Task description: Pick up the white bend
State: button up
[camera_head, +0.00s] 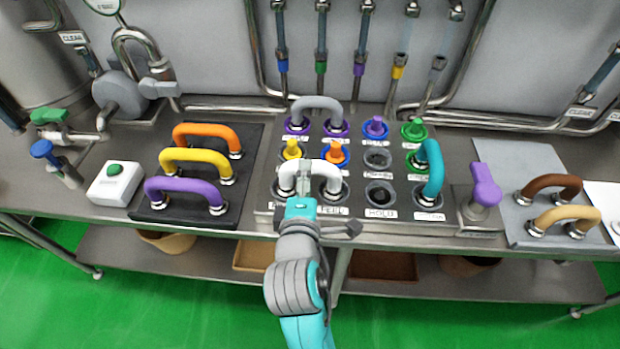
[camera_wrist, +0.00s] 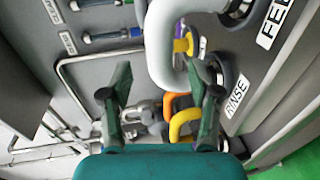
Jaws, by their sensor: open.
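The white bend (camera_head: 318,168) is a U-shaped pipe on the front row of the port panel. Its legs stand in the ports labelled RINSE and FEED. My gripper (camera_head: 305,178) is at the middle of the bend's arch. In the wrist view my gripper (camera_wrist: 157,78) has its two fingers apart, and the white bend (camera_wrist: 163,42) runs in from the top between their tips and curves right behind the right finger. Whether either finger touches it, I cannot tell.
A grey bend (camera_head: 317,103) stands behind, and a teal bend (camera_head: 433,165) stands to the right. Yellow (camera_head: 291,148) and orange (camera_head: 335,150) plugs sit close behind the white bend.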

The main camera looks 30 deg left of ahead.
jog(key=x, duration=0.4)
jog(key=shift+w+d, duration=0.3)
jog(key=shift+d, duration=0.05)
jog(key=shift+w+a+f, duration=0.15)
jog(key=shift+w+a, duration=0.15)
jog(key=shift+w, duration=0.15)
grip_shut()
